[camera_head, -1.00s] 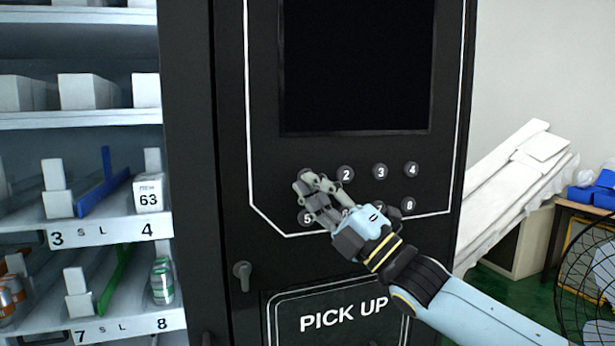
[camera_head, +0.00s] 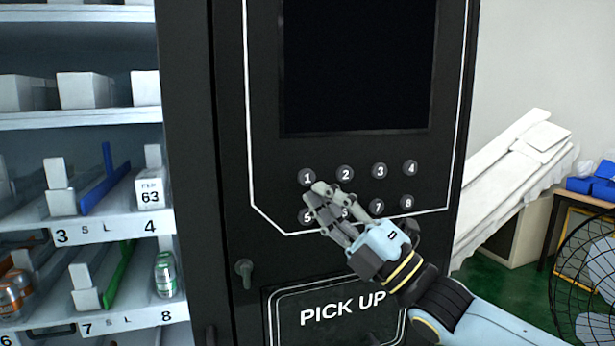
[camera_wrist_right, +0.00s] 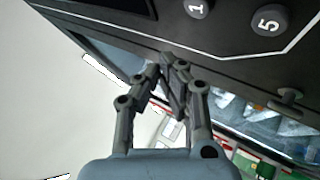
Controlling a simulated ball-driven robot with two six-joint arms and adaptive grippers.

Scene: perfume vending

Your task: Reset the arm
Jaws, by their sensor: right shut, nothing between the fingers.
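My right gripper (camera_head: 315,192) is shut and empty. In the head view it is in front of the keypad of the black vending machine (camera_head: 230,180), just below button 1 (camera_head: 307,177) and partly over the lower button row. Buttons 2 (camera_head: 345,174), 3 (camera_head: 380,171) and 4 (camera_head: 411,168) show clear above it. Button 6 is mostly hidden behind the fingers. In the right wrist view the shut fingers (camera_wrist_right: 172,68) point toward the machine front, with button 5 (camera_wrist_right: 269,20) and button 1 (camera_wrist_right: 196,7) at the top. My left gripper is not in view.
Shelves with a white box (camera_head: 150,190) and cans (camera_head: 165,275) stand at the left. A latch handle (camera_head: 245,272) sticks out beside the PICK UP panel (camera_head: 342,308). A wire fan (camera_head: 590,280) and white boards (camera_head: 515,175) are at the right.

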